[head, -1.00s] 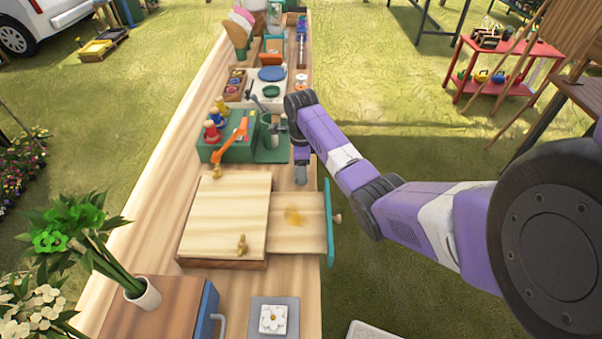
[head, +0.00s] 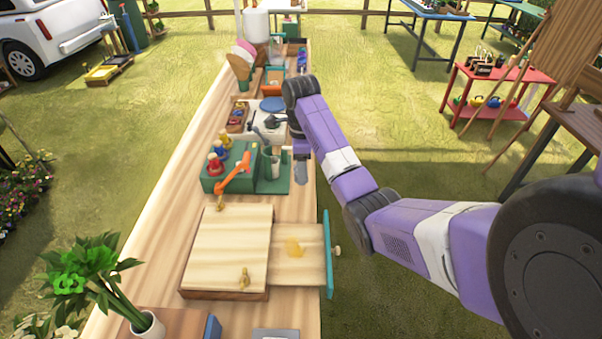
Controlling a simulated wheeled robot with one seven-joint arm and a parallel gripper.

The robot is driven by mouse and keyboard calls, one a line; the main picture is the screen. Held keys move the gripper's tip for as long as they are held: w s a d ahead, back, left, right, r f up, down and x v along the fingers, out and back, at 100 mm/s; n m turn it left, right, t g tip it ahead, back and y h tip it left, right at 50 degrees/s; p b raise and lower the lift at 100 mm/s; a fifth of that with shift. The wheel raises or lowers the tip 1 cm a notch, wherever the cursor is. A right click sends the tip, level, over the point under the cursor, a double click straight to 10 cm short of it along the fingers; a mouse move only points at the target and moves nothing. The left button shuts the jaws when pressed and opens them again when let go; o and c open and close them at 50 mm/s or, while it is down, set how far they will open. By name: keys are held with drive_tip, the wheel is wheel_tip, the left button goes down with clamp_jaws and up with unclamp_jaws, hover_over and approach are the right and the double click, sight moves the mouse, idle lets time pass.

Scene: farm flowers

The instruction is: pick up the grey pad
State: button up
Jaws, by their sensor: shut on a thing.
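My gripper (head: 301,158) points down beside the right edge of the long wooden bench, just right of the green stand. It is shut on a small grey rounded piece that looks like the grey pad (head: 301,174). The piece hangs below the fingers and appears clear of the bench top. The fingers are small and partly hidden by my wrist.
The green stand (head: 222,182) holds colored figures, an orange arm and a grey-green cup (head: 273,160). A wooden box (head: 228,247) has its teal-fronted drawer (head: 327,255) pulled out to the right. A potted plant (head: 148,325) stands front left. Grass lies open right of the bench.

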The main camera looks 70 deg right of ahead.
wheel_tip(320, 180, up, 4)
drive_tip(key=shift+f+p, duration=0.25)
drive_tip(key=shift+p, duration=0.9)
drive_tip(key=shift+d+r+b, duration=0.1)
drive_tip(key=shift+d+b, duration=0.1)
drive_tip(key=shift+b, duration=0.1)
drive_tip(key=shift+w+r, duration=0.1)
drive_tip(key=shift+r, duration=0.55)
drive_tip(key=shift+a+r+p, duration=0.1)
drive_tip(key=shift+r+p, duration=0.05)
drive_tip(key=shift+p, duration=0.2)
